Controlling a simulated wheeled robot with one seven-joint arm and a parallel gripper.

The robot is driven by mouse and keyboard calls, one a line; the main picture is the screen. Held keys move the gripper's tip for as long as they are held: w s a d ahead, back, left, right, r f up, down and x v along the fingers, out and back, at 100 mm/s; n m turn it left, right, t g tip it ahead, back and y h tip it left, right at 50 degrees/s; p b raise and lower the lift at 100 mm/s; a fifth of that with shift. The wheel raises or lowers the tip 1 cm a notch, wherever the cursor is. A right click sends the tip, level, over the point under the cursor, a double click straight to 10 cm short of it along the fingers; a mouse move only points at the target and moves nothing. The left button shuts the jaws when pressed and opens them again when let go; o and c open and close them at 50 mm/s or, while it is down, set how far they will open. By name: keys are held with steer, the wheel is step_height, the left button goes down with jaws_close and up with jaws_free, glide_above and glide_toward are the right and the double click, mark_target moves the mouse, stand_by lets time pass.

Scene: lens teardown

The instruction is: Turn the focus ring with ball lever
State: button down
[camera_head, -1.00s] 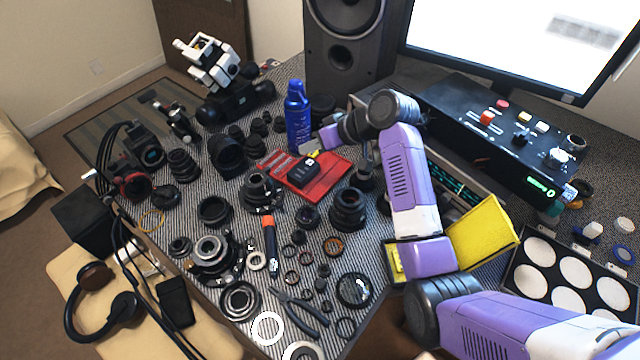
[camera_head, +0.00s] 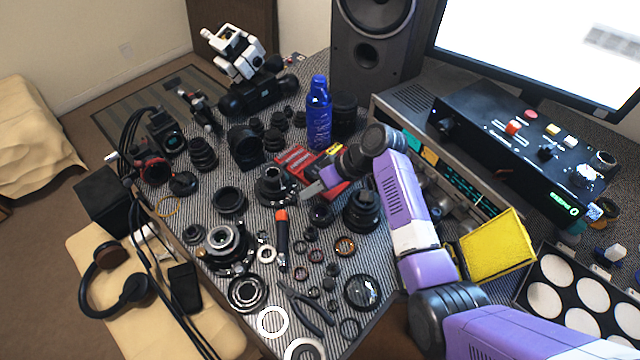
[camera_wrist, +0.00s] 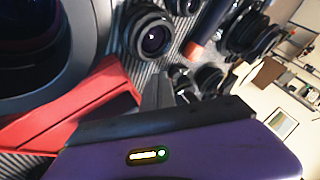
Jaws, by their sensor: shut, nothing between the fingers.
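My gripper (camera_head: 310,190) is shut and empty. It reaches in from the right over the front of the red tray (camera_head: 292,160), its tip just right of a black lens assembly (camera_head: 274,186) in the head view. A larger lens with a silver ring (camera_head: 226,243) stands nearer the front left. I cannot tell which of these carries the focus ring, and no ball lever is clear. In the wrist view my gripper's tip (camera_wrist: 157,92) points past a small black lens (camera_wrist: 150,37). Whether the tip touches anything is unclear.
A blue bottle (camera_head: 318,115) stands behind the tray. A black lens (camera_head: 361,211) stands right of my gripper's tip. An orange-handled screwdriver (camera_head: 282,235), pliers (camera_head: 307,308) and loose rings crowd the front. A speaker (camera_head: 368,60) and control box (camera_head: 515,150) bound the back and right.

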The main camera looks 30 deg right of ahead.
steer(key=shift+w+a+f, duration=0.15)
steer(key=shift+a+f, duration=0.1)
steer(key=shift+f, duration=0.05)
steer(key=shift+s+a+r+m+t+p, duration=0.2)
steer(key=shift+s+a+m+t+p, duration=0.15)
steer(key=shift+p, duration=0.6)
steer(key=shift+s+a+r+m+t+h+p, duration=0.1)
steer(key=shift+s+a+m+t+h+p, duration=0.15)
steer(key=shift+a+m+p, duration=0.25)
steer(key=shift+s+a+m+t+h+p, duration=0.15)
steer(key=shift+m+h+p, duration=0.1)
steer(key=shift+p, duration=0.4)
steer(key=shift+s+a+m+t+h+p, duration=0.15)
steer(key=shift+a+m+t+h+p, duration=0.15)
steer(key=shift+a+m+p, duration=0.3)
steer(key=shift+a+f, duration=0.3)
steer(key=shift+s+r, duration=0.1)
